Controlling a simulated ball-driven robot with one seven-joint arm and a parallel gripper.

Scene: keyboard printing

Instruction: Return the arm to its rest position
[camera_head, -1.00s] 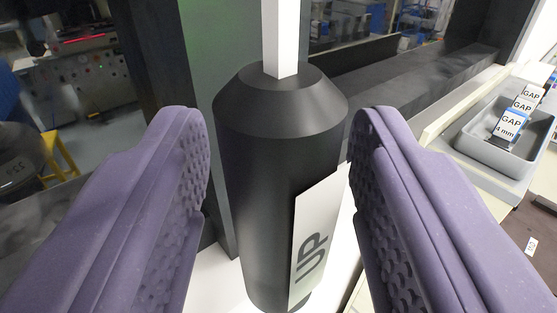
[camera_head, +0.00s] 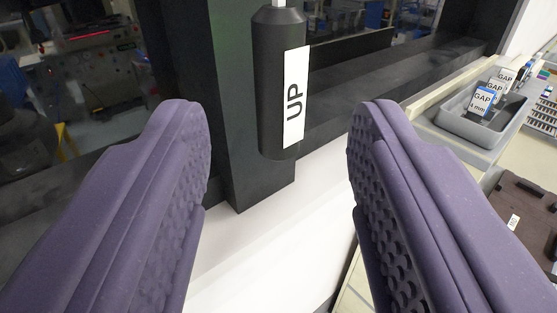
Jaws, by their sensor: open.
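My gripper (camera_head: 279,112) is open, with its two purple ridged fingers spread wide at the left and right of the view. Nothing is between the fingers. A dark grey cylinder (camera_head: 265,90) with a white label reading "UP" (camera_head: 294,97) hangs upright from a light rod at the top centre. It is beyond the fingertips and apart from them.
A dark post (camera_head: 226,130) stands just behind the cylinder, on a white surface (camera_head: 275,245). A dark rail (camera_head: 400,90) runs to the upper right. A grey tray (camera_head: 462,122) with several "GAP" cards (camera_head: 483,98) is at the right. A brown case (camera_head: 525,215) lies below it.

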